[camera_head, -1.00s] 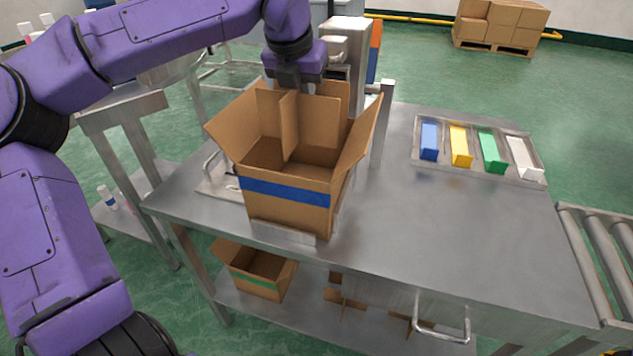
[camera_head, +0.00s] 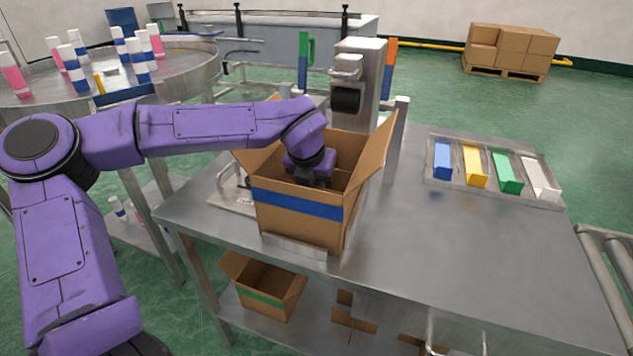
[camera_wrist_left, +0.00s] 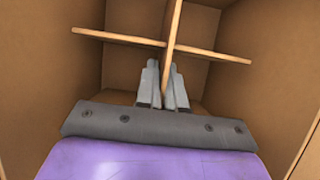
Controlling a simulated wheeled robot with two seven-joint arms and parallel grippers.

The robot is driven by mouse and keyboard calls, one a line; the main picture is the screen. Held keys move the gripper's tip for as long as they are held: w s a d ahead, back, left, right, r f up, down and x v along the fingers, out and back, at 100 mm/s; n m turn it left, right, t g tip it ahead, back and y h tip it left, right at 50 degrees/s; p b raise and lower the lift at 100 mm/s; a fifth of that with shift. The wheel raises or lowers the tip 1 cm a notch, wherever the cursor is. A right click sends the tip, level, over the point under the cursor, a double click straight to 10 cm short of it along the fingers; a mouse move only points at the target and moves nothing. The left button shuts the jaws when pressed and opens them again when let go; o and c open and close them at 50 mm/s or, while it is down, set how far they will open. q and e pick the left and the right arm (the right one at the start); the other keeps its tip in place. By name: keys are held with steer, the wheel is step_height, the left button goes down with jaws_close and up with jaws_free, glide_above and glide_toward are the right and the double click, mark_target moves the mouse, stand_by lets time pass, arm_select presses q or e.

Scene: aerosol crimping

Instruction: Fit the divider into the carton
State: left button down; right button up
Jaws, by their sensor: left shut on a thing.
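The open carton (camera_head: 297,209) with a blue band stands upright on the steel table, its flaps spread. My left gripper reaches down into it from above; its fingers are hidden in the head view. In the left wrist view my left gripper (camera_wrist_left: 163,85) is shut on the cardboard divider (camera_wrist_left: 172,42), whose crossed panels sit between the carton's walls (camera_wrist_left: 268,75). I cannot tell from this view whether the divider touches the carton's floor. My right gripper is in neither view.
A tray (camera_head: 495,185) with blue, yellow, green and white blocks lies on the table's right. A metal press stand (camera_head: 358,90) is behind the carton. A green-banded carton (camera_head: 263,287) and spare dividers (camera_head: 352,318) are on the lower shelf. The table's front right (camera_head: 460,260) is clear.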

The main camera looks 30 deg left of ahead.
arm_select(q)
steer(key=shift+f, duration=0.1)
steer(key=c, duration=1.2)
jaws_free()
steer(key=shift+c, duration=0.2)
steer(key=shift+s+r, duration=0.1)
steer(key=shift+r, duration=0.35)
steer(key=p+v, duration=0.1)
steer(key=v, duration=1)
steer(key=shift+s+r, duration=0.15)
